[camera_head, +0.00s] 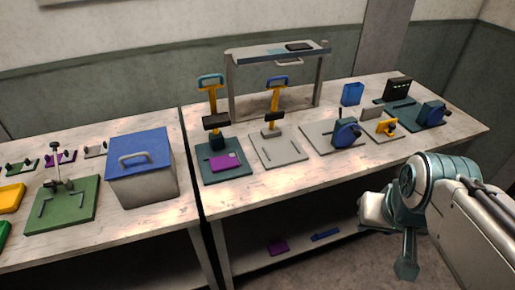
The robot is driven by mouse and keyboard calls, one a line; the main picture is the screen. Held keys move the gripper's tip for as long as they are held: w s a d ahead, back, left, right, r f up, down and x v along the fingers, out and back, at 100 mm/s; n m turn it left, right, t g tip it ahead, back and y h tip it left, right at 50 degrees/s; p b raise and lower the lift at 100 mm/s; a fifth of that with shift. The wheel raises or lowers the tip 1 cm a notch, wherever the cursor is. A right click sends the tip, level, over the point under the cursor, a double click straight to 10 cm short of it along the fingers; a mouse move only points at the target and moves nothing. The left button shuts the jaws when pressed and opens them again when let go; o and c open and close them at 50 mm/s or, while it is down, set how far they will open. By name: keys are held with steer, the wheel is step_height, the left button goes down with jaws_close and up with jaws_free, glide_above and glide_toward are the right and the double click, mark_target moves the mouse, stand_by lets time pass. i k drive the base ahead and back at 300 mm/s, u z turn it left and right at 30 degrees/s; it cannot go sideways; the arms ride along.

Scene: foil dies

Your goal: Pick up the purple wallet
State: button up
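A flat purple piece (223,162) with a small light patch lies on the dark teal base of a press with a yellow handle, on the right table. A second flat purple piece (278,246) lies on the low shelf under that table. I cannot tell which of the two is the wallet. My gripper (406,262) hangs at the lower right, in front of the table and apart from both pieces. Its fingers are not clear enough to show whether they are open or shut.
A blue-lidded box (142,180) stands on the left table beside a green stand (65,208). A blue item (326,235) shares the low shelf.

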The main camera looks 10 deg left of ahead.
mark_target(227, 162)
steer(key=z, duration=0.15)
steer(key=i, duration=0.6)
steer(key=u, duration=0.7)
steer(key=i, duration=0.5)
steer(key=u, duration=0.55)
